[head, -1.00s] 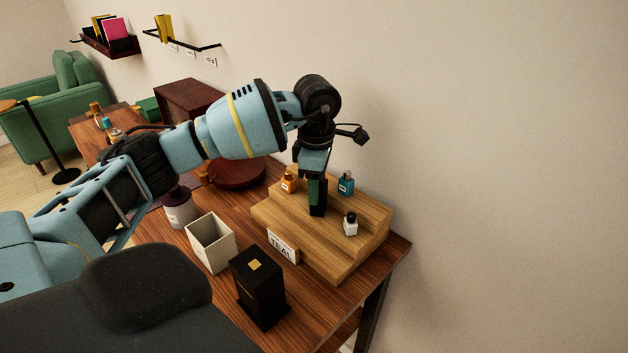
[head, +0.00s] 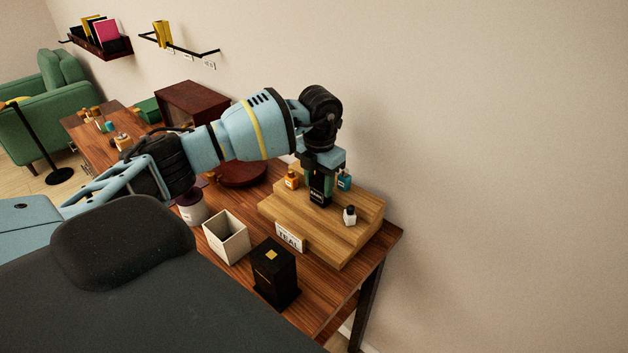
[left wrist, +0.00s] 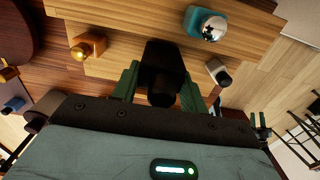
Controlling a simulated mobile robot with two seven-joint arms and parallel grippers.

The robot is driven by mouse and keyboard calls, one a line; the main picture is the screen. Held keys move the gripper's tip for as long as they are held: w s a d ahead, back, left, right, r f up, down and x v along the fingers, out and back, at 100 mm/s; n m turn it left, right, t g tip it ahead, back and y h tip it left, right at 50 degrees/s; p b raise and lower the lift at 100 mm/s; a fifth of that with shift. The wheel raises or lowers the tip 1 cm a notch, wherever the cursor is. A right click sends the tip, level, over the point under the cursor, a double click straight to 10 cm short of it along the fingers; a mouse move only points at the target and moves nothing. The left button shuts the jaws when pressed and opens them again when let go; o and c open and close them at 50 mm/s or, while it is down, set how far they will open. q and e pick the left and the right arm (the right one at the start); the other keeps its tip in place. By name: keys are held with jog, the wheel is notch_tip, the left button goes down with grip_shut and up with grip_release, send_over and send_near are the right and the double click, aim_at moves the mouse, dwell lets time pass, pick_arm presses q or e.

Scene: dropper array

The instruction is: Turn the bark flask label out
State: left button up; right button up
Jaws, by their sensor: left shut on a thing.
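The dark bark flask (head: 320,193) is between the fingers of my left gripper (head: 321,180) at the tiered wooden stand. Pale lettering on its face shows toward the head camera, too small to read surely. In the left wrist view the flask (left wrist: 162,70) is a black block with a round dark cap, with a green finger on each side. My left gripper is shut on it. Whether its base touches the step I cannot tell. My right gripper is not in view.
On the stand (head: 338,256) are an orange flask (head: 291,180), a teal flask (head: 344,182) and a white flask with a black cap (head: 350,216). A TEAL sign (head: 289,237) leans at its front. A white open box (head: 226,240) and a black box (head: 275,273) stand nearby.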

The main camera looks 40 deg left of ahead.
pick_arm(q)
jog(key=shift+f, duration=0.15)
jog(key=shift+s+a, duration=0.15)
dwell(0.5)
jog(key=o, duration=1.2)
jog(key=shift+r, duration=3.85)
